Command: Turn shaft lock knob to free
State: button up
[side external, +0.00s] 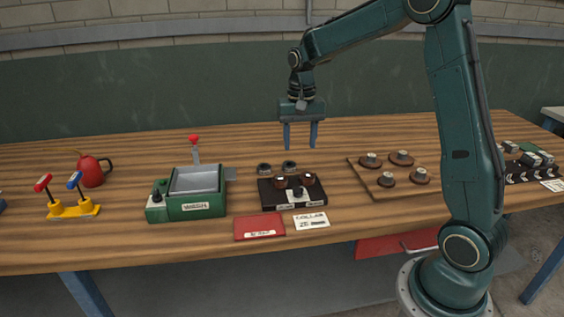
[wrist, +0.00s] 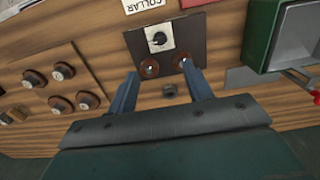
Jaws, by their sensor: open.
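A black fixture (side external: 270,197) sits on the bench below my gripper. It carries a small dark knob (side external: 298,191) on a white plate, plus two brown round pieces. In the wrist view the knob (wrist: 158,39) is black on its white plate (wrist: 160,50), with the brown pieces (wrist: 151,68) nearer my fingers. No readable mark shows which setting it points to. My gripper (side external: 300,147) is open and empty, pointing down, well above the bench and apart from the fixture. In the wrist view its blue fingers (wrist: 160,70) stand apart.
A green box (side external: 195,208) with another black knob and a red-topped lever stands left. A wooden board (side external: 400,186) with several brown knobbed discs lies right. A red card (side external: 258,228) and a white collar card (side external: 311,221) lie in front. Dark round parts (side external: 264,169) sit behind the fixture.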

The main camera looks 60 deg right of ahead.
aim_at(298, 191)
jog(key=shift+f, duration=0.1)
notch_tip(298, 191, down, 14)
jog(key=shift+r, duration=0.25)
dwell(0.5)
jog(key=c, duration=1)
